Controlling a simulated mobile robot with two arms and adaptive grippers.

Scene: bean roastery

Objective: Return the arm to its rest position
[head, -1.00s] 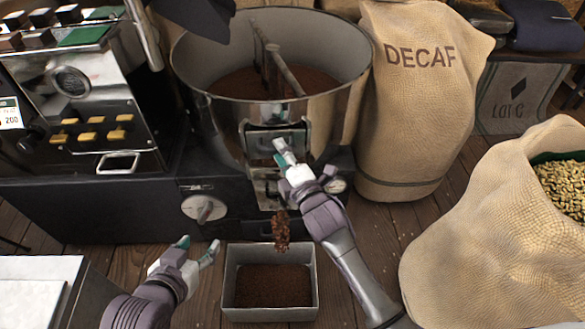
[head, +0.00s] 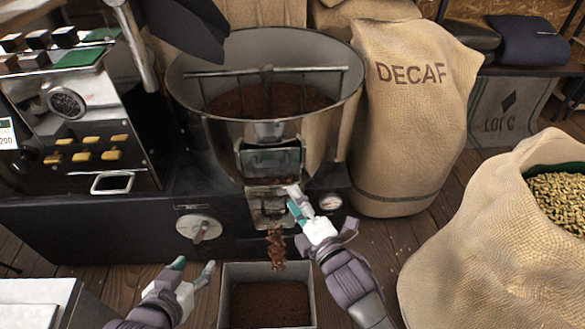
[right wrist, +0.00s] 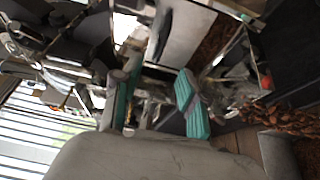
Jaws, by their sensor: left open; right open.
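My right gripper (head: 298,204) is open and empty in front of the metal chute (head: 270,210) below the cooling drum (head: 350,95). I cannot tell whether its fingertips touch the chute. The right wrist view shows its teal fingers (right wrist: 157,103) apart with nothing between them. My left gripper (head: 192,268) is open and empty, low in the head view, left of the grey bin. Brown beans (head: 276,250) fall from the chute into the grey bin (head: 313,292), which holds brown beans. The hatch (head: 270,160) on the drum front is above my right gripper.
A DECAF sack (head: 410,130) stands right of the drum. An open sack (head: 470,255) of pale beans is at the right. The roaster panel (head: 90,140) is at the left, with a dial (head: 198,228) on the base.

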